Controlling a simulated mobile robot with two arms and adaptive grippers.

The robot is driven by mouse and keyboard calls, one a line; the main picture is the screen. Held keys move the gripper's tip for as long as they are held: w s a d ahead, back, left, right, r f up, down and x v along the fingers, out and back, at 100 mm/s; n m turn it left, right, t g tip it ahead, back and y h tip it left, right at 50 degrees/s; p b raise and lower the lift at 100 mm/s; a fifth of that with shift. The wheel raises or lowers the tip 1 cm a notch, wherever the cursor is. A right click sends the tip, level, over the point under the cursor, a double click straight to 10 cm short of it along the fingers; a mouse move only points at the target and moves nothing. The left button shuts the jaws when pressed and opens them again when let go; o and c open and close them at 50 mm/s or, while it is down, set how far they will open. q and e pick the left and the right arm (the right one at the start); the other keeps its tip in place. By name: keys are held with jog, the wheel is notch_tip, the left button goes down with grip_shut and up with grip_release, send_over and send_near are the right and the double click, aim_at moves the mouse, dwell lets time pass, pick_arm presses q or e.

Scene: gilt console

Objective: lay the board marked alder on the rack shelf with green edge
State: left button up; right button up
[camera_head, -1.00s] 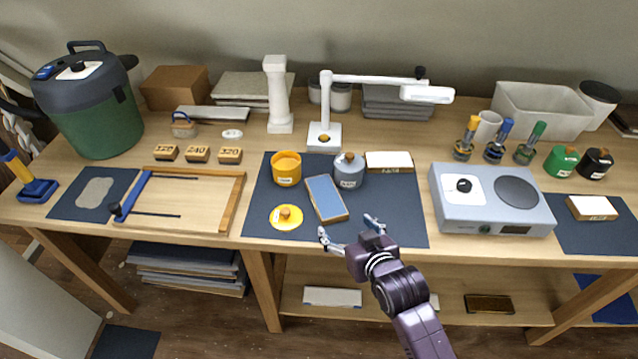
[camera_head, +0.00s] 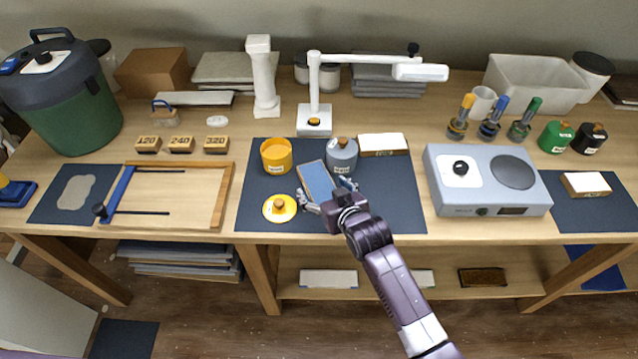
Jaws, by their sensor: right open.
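A board with a blue-grey face and wooden edges (camera_head: 315,178) lies on the dark mat in the middle of the table. My right gripper (camera_head: 326,193) is open at its near end, one finger on each side in the picture. I cannot tell whether it touches the board. Two white-topped boards with labelled wooden edges lie at the back of that mat (camera_head: 383,140) and on the right mat (camera_head: 585,184). The labels are too small to read, so I cannot tell which board is alder. No green-edged rack shelf can be made out. My left gripper is out of view.
A yellow pot (camera_head: 277,157), its yellow lid (camera_head: 280,209) and a grey pot (camera_head: 342,158) stand close around the blue-grey board. A hotplate (camera_head: 485,182) stands to the right and a wooden frame (camera_head: 222,198) to the left. A lower shelf (camera_head: 381,287) holds several flat pieces.

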jog(key=shift+x, duration=0.8)
jog(key=c, duration=1.4)
jog(key=shift+o, duration=0.2)
jog(key=shift+r, duration=0.1)
